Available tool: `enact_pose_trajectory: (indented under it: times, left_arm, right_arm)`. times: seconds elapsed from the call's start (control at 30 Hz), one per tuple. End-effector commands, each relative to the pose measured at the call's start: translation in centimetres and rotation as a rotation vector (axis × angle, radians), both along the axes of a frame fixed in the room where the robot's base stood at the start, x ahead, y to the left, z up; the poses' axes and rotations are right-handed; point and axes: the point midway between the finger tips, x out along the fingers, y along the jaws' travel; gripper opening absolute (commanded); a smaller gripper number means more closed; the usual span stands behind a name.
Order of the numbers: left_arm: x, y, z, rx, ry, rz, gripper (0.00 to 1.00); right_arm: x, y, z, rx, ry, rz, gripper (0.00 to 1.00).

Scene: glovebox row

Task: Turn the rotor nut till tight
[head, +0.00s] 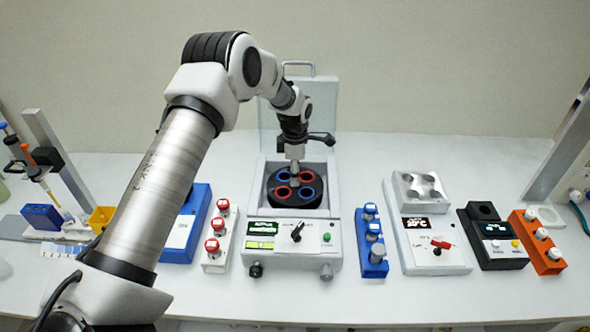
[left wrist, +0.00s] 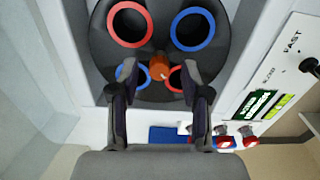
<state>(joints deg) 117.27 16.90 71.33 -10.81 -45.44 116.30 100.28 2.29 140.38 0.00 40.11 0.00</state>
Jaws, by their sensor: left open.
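The rotor (head: 313,203) is a dark disc with red and blue ringed holes, seated in the open centrifuge (head: 334,240). It also shows in the left wrist view (left wrist: 159,30). The orange rotor nut (left wrist: 159,67) stands at the rotor's middle in the left wrist view; in the head view my gripper covers it. My left gripper (head: 294,172) points down above the rotor's middle. In the left wrist view its fingers (left wrist: 158,88) are spread, one on each side of the nut, with gaps to it. Whether they are down at nut height I cannot tell. My right gripper is not in view.
The raised lid (head: 325,105) stands behind the bowl. A white rack of red-capped vials (head: 219,238) is left of the centrifuge, a blue rack (head: 372,242) right of it. A heater block (head: 430,225), a black device (head: 490,235) and an orange rack (head: 537,243) stand further right.

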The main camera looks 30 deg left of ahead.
Motion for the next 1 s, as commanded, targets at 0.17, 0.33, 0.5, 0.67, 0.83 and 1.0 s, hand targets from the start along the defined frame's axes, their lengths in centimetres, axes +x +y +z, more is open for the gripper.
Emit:
enact_pose_trajectory:
  times: [0.17, 0.33, 0.5, 0.67, 0.83, 1.0]
  left_arm:
    - [0.01, -0.01, -0.19, 0.000, 0.000, 0.000, 0.47]
    - [0.01, 0.00, -0.17, 0.000, 0.000, 0.000, 0.01]
    - [0.01, -0.01, -0.16, 0.000, 0.000, 0.000, 0.00]
    - [0.01, 0.00, -0.14, 0.000, 0.000, -0.008, 0.00]
    - [0.03, -0.01, -0.12, 0.000, 0.000, -0.037, 0.00]
    - [0.05, 0.00, -0.11, 0.001, -0.001, -0.058, 0.00]
  right_arm:
    - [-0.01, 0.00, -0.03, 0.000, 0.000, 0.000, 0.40]
    - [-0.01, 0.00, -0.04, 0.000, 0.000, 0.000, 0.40]
    - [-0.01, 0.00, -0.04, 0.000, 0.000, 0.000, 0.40]
    - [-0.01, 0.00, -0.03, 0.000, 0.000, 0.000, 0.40]
    - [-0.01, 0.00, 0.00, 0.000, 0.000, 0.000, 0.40]
    - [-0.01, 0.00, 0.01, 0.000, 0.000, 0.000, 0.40]
